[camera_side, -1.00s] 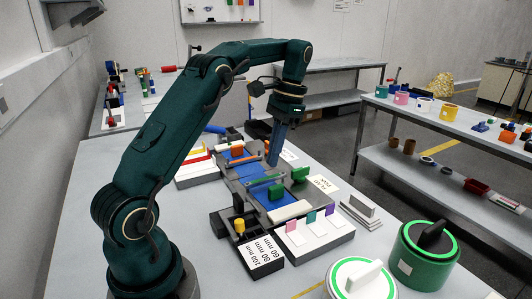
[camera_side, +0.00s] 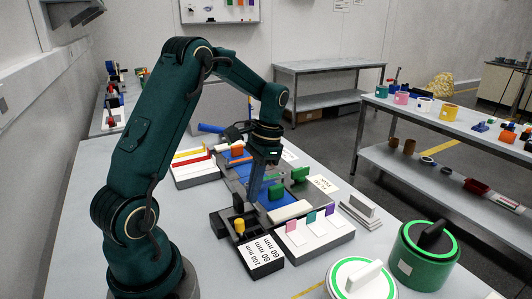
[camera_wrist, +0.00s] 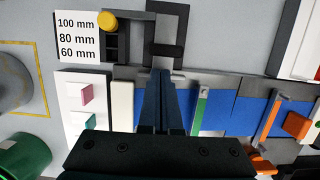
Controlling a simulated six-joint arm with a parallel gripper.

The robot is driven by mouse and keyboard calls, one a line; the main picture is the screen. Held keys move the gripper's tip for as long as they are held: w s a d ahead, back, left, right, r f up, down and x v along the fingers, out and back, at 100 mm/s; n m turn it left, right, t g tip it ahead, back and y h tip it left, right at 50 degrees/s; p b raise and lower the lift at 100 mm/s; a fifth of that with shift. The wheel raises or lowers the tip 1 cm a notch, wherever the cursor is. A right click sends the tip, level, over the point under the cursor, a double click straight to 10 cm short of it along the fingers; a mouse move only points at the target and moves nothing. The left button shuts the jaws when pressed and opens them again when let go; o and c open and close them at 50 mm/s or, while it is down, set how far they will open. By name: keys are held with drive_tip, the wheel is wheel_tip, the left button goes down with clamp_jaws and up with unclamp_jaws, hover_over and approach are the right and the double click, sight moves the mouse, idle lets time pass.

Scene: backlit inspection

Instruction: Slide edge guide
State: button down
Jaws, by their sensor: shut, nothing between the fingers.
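My gripper (camera_side: 253,199) is shut and empty, pointing down over the blue bed of the fixture (camera_side: 270,194). In the wrist view its fingers (camera_wrist: 161,75) reach toward two dark frames. A yellow knob (camera_side: 239,226) stands in a dark slotted block beside the size label; it also shows in the wrist view (camera_wrist: 107,21), apart from the fingers. A thin green bar (camera_wrist: 201,110) and an orange bar (camera_wrist: 268,118) cross the blue bed. I cannot tell which part is the edge guide. The fingers hide part of the bed; contact is unclear.
The white label (camera_wrist: 77,37) reads 100 mm, 80 mm and 60 mm. A green block (camera_side: 301,174) and an orange block (camera_side: 237,150) stand at the fixture. A white tray with coloured tabs (camera_side: 312,233) is in front.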

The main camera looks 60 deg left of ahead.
sight(240, 198)
drive_tip(key=shift+s, duration=0.45)
drive_tip(key=shift+s, duration=1.1)
drive_tip(key=shift+w, duration=0.1)
